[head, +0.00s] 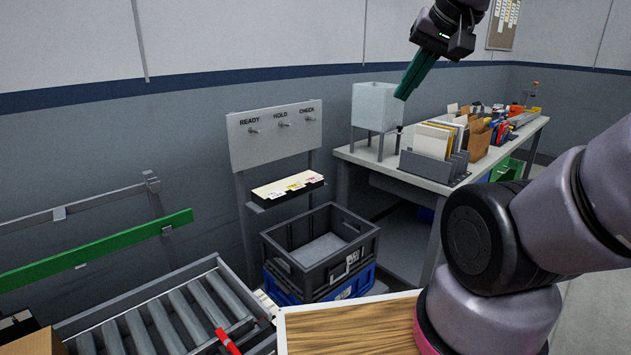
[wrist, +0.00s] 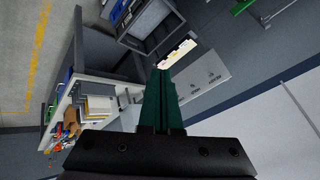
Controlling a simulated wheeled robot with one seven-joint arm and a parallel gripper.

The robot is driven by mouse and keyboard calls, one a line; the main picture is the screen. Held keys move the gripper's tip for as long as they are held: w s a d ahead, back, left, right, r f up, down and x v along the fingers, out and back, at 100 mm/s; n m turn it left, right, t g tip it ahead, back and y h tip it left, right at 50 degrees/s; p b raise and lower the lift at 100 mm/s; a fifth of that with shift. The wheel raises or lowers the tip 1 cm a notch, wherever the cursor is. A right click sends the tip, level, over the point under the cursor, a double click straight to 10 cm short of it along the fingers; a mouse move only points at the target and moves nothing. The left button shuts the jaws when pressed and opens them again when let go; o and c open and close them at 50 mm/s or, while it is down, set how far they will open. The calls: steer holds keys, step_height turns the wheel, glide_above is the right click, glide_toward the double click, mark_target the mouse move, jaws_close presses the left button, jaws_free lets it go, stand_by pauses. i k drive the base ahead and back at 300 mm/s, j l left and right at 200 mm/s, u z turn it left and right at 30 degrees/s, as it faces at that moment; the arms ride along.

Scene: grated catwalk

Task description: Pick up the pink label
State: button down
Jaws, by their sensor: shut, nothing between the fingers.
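The pink label (head: 315,178) lies at the right end of a row of labels on a small black shelf (head: 288,194) under the hook board. The label looks small, and white and yellow labels are beside it. In the wrist view the pink label (wrist: 164,64) shows just beyond my fingertips, small and partly unclear. My gripper (head: 402,96) has green fingers, which are shut and empty. It is high up, to the right of the shelf and well apart from it in the head view. The wrist view shows the closed fingers (wrist: 160,72) pointing toward the shelf.
The grey board (head: 275,135) has hooks marked READY, HOLD and CHECK. Below the shelf, a black crate (head: 320,250) sits on a blue one. A bench (head: 390,165) at right holds a white bin, folders and boxes. A roller conveyor (head: 170,315) is at lower left.

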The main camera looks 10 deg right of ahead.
mark_target(317, 179)
steer(key=i+l, duration=0.9)
steer(key=i, duration=0.05)
